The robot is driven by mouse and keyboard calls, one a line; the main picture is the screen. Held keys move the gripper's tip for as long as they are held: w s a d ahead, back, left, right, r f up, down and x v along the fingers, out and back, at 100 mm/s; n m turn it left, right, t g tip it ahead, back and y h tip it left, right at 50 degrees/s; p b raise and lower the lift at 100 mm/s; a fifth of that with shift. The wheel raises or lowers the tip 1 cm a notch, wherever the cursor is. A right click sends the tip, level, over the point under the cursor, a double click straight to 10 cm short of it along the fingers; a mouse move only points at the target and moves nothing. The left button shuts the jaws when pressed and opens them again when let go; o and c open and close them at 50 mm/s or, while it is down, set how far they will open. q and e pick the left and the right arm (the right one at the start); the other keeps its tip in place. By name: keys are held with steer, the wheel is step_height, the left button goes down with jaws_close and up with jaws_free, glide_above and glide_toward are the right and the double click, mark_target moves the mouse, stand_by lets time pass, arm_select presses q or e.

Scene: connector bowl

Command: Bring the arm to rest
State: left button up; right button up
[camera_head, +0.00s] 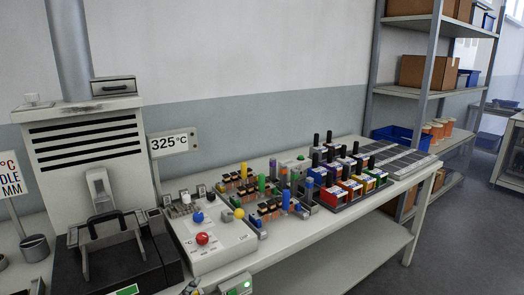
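Neither of my grippers shows in the head view, and I see no arm that I can make out for sure. The white workbench (290,262) runs from the lower left to the right along the wall. On it stands a grey control box (215,243) with a red button (202,239), a blue knob and a yellow knob. Behind and right of it are several small connector assemblies with coloured blocks. A row of coloured boxes with black posts (352,188) stands further right. I cannot make out a bowl.
A vented machine (88,150) with a pipe stands at the left, beside a 325°C sign (174,142). A dark unit with a handle (110,262) sits in front of it. Grey trays (405,160) lie at the bench's far end. A shelf rack (428,93) stands behind; floor at right is clear.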

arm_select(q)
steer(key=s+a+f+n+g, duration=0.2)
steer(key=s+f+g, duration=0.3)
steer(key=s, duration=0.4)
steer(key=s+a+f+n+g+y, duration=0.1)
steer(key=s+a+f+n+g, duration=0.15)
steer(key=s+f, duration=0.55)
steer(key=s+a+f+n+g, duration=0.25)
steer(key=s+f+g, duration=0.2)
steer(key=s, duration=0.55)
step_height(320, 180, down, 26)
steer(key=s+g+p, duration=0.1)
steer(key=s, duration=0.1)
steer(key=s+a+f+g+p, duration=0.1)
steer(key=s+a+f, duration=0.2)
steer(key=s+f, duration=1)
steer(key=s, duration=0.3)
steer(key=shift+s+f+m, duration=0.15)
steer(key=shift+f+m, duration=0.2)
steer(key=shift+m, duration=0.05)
